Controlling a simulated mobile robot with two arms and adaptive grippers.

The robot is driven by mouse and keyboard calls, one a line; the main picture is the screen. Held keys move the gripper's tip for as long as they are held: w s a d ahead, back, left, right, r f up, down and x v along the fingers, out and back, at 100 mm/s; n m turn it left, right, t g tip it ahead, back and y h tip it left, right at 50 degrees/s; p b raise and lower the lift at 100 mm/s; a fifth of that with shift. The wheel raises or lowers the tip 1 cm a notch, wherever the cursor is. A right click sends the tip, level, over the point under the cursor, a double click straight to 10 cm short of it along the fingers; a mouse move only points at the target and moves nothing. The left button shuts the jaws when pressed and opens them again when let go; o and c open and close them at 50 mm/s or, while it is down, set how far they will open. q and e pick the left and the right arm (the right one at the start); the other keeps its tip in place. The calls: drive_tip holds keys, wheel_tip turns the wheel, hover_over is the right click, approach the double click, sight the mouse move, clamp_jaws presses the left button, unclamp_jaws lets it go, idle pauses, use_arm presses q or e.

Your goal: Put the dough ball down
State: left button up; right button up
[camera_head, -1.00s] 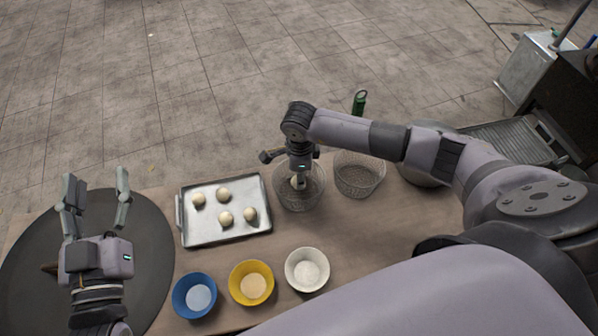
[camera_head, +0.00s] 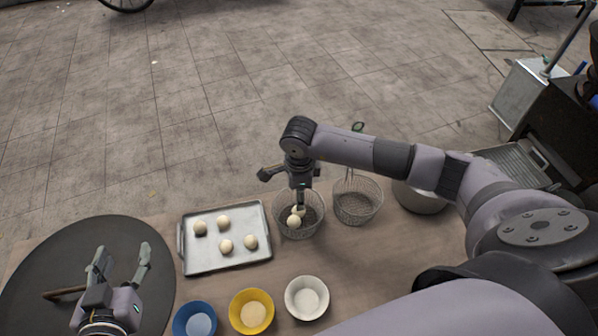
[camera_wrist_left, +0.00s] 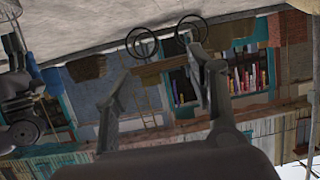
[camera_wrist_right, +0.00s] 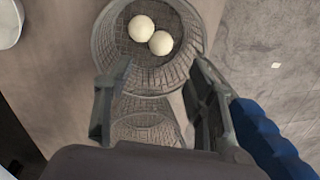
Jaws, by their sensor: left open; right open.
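Two pale dough balls sit touching or nearly touching inside the left wire basket (camera_head: 279,226). In the right wrist view they are the left ball (camera_wrist_right: 141,28) and the right ball (camera_wrist_right: 160,42), near the far side of the basket (camera_wrist_right: 152,76). In the head view one ball (camera_head: 293,222) shows plainly and the other is partly hidden by the fingers. My right gripper (camera_head: 299,207) points down over this basket, open, with no ball between its fingers in the wrist view. My left gripper (camera_head: 121,256) is open and empty over the round dark table at the left.
A metal tray (camera_head: 187,266) holds several dough balls. A second wire basket (camera_head: 357,207) and a metal pot (camera_head: 420,198) stand to the right. Blue (camera_head: 195,322), yellow (camera_head: 252,310) and white (camera_head: 307,298) bowls line the front.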

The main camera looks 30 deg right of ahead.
use_arm(q)
drive_tip(key=s+a+f+g+y+p, duration=0.1)
drive_tip(key=s+a+f+g, duration=0.2)
drive_tip(key=s+f+g, duration=0.2)
wheel_tip(320, 180, down, 2)
drive_tip(key=shift+s+f+y+p, duration=0.1)
drive_tip(key=shift+s+y+p, duration=0.25)
drive_tip(key=shift+s, duration=0.7)
use_arm(e)
wheel_tip(320, 180, up, 8)
drive_tip(key=shift+s, duration=0.3)
drive_tip(key=shift+a+f, duration=0.15)
